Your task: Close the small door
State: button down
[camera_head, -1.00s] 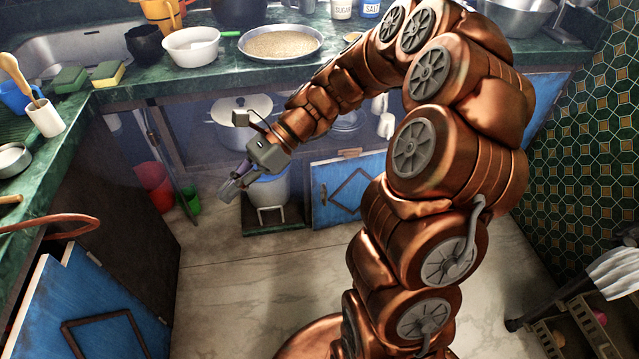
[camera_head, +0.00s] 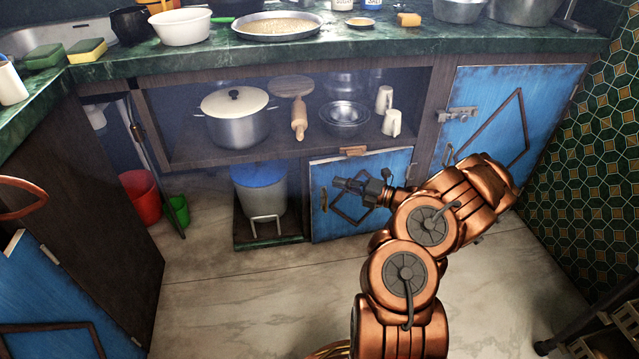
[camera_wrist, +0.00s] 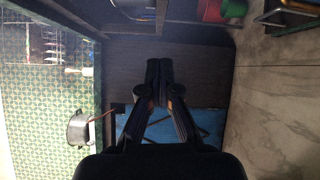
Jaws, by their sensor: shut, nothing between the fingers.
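The small blue door (camera_head: 395,168) with a dark diamond frame is in the low cabinet, right of the bucket, in the head view. It looks roughly in line with the cabinet front; I cannot tell if it is fully flush. A wooden turn-piece (camera_head: 353,151) is at its top edge and a handle (camera_head: 323,200) at its left edge. My gripper (camera_head: 338,184) is shut and empty, in front of the door in the picture, pointing left. Contact cannot be told. In the wrist view my gripper (camera_wrist: 159,66) has its fingers together.
A blue-lidded bucket (camera_head: 264,195) stands in the open bay left of the door. A larger latched blue door (camera_head: 545,95) is at right. Another blue door (camera_head: 45,285) stands at the lower left and shows in the wrist view (camera_wrist: 190,122). The floor (camera_head: 230,310) is clear.

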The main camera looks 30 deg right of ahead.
aim_at(319, 172)
jog(key=s+d+f+m+h, duration=0.1)
jog(key=d+f+m, duration=0.1)
jog(key=d+f, duration=0.15)
jog(key=shift+t, duration=0.4)
jog(key=shift+w+d+b+x, duration=0.35)
jog(key=shift+b+x, duration=0.85)
jog(key=shift+x, duration=0.9)
jog(key=shift+w+d+b+x, duration=0.1)
jog(key=shift+d+b+x, duration=0.4)
jog(key=shift+b+x, duration=1.15)
jog(key=shift+w+d+b+x, duration=0.35)
jog(key=shift+b+x, duration=0.4)
jog(key=shift+x, duration=1.8)
jog(key=shift+s+f, duration=0.1)
